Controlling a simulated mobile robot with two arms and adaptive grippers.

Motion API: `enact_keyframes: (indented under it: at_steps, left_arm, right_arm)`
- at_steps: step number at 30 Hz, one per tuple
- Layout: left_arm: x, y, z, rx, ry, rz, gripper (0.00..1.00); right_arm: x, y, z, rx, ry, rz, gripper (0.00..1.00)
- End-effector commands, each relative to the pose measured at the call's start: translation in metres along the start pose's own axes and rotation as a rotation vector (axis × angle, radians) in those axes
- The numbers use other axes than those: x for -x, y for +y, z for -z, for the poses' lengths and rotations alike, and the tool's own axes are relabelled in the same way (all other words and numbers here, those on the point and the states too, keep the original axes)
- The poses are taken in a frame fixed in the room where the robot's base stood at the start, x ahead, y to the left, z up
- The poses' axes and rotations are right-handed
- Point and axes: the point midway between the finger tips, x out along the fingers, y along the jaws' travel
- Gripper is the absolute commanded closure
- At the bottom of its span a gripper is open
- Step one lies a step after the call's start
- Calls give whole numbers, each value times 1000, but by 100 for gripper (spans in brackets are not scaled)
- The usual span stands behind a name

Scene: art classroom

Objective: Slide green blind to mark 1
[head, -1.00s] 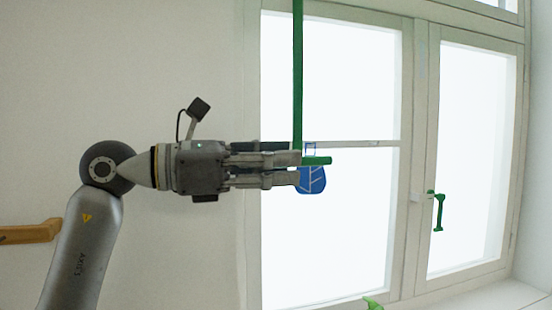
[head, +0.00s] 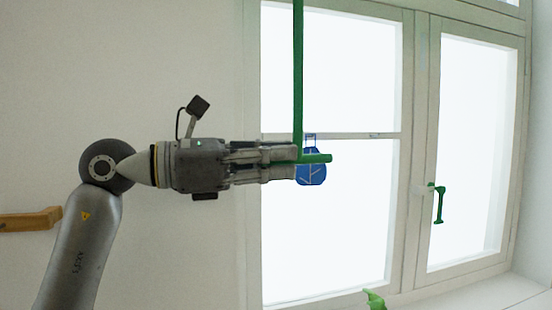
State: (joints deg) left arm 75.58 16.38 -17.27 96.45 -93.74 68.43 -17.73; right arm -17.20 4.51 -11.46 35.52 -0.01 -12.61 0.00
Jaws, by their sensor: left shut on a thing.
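A thin vertical green strip (head: 298,75) hangs in front of the left window pane, with a short horizontal green bar (head: 318,158) at its lower end. I take these as parts of the green blind; no wider blind sheet shows. My left gripper (head: 292,162) reaches in from the left and is shut on the green bar, whose right end sticks out past the fingertips. A blue tag (head: 312,174) with white lines shows just behind and below the bar. I cannot make out a mark 1. My right gripper is not in view.
The white-framed window (head: 408,215) fills the right side, with a green window handle (head: 439,204) on its right sash. A small green thing (head: 374,299) shows at the bottom edge. A wooden rail (head: 30,219) is on the left wall.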

Motion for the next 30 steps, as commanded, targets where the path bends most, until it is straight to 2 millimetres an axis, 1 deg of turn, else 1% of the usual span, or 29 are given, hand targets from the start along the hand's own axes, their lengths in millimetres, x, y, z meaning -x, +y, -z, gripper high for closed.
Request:
enact_keyframes:
  at_steps: [1, 5, 12, 18, 24, 30]
  left_arm:
    - [0, -3, 20, 1, 7, 0, 100]
    - [0, -9, 51, 1, 9, 1, 100]
    - [0, -22, 115, 0, 9, 1, 100]
    - [0, -32, 165, 2, 10, 2, 100]
    - [0, -40, 201, 2, 9, 3, 100]
    - [0, -44, 223, 3, 8, 4, 100]
  right_arm:
    - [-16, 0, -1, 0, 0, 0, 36]
    - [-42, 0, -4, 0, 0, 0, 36]
    - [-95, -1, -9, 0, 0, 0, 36]
    - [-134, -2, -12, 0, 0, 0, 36]
    - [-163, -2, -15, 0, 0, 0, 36]
    - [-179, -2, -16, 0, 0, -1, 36]
